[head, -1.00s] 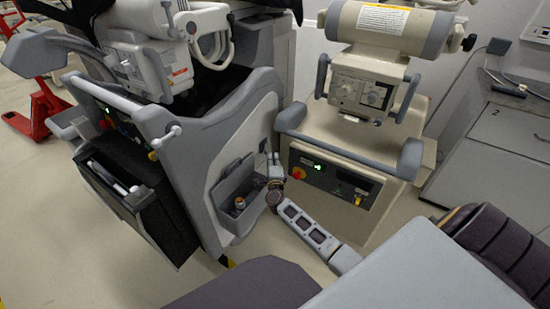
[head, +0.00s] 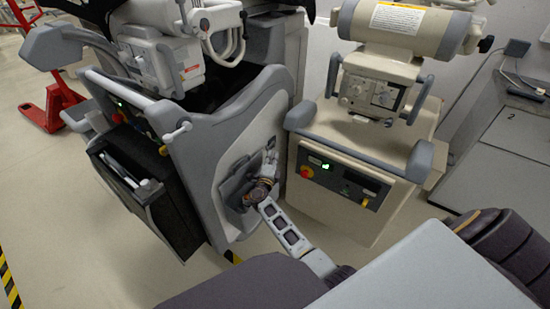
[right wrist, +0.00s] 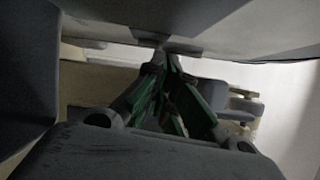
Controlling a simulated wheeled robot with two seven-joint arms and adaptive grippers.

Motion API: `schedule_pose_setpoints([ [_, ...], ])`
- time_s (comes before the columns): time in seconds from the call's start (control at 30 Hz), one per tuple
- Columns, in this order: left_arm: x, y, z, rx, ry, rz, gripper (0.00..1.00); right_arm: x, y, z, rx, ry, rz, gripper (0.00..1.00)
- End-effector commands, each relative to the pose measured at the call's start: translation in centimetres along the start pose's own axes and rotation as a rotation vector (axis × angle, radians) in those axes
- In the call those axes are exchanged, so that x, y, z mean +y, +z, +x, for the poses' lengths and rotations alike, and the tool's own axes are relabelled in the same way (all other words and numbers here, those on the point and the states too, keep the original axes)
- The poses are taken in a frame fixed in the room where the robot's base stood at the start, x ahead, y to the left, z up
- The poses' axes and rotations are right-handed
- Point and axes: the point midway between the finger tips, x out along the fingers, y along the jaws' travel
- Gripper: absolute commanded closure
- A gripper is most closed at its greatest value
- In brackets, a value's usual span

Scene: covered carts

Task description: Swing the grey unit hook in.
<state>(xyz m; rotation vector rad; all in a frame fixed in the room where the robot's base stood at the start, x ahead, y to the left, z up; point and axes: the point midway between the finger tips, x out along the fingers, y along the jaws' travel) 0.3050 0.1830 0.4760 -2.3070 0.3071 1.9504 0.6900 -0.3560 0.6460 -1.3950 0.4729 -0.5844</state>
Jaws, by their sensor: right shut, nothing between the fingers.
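The grey unit (head: 215,115) stands left of centre in the head view. No part of it is clearly recognisable as the hook. A dark grey pocket-like panel (head: 232,185) is on its right side, partly hidden by my right gripper (head: 270,152). That gripper is shut and empty, close against the unit's side; contact is unclear in the head view. In the right wrist view its green-sided fingers (right wrist: 165,58) come together just below a grey surface (right wrist: 190,22). My left gripper is not in view.
A beige unit (head: 345,190) with a control panel stands close on the right, leaving a narrow gap. A white rail with knobs (head: 180,131) and a dark open bin (head: 135,180) stick out at the grey unit's front. A red pallet jack (head: 52,105) stands far left.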

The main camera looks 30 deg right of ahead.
Motion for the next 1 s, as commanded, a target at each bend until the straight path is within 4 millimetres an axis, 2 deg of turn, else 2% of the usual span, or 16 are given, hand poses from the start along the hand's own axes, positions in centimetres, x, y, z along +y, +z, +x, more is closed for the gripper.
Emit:
schedule_pose_setpoints([
  [0.33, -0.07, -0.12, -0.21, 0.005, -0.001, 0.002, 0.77, 0.16, 0.84, -0.08, -0.001, 0.001, 0.0, 1.0],
  [1.0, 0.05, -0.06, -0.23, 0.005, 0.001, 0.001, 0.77, 0.06, 0.4, -0.03, -0.001, -0.001, -0.002, 1.0],
])
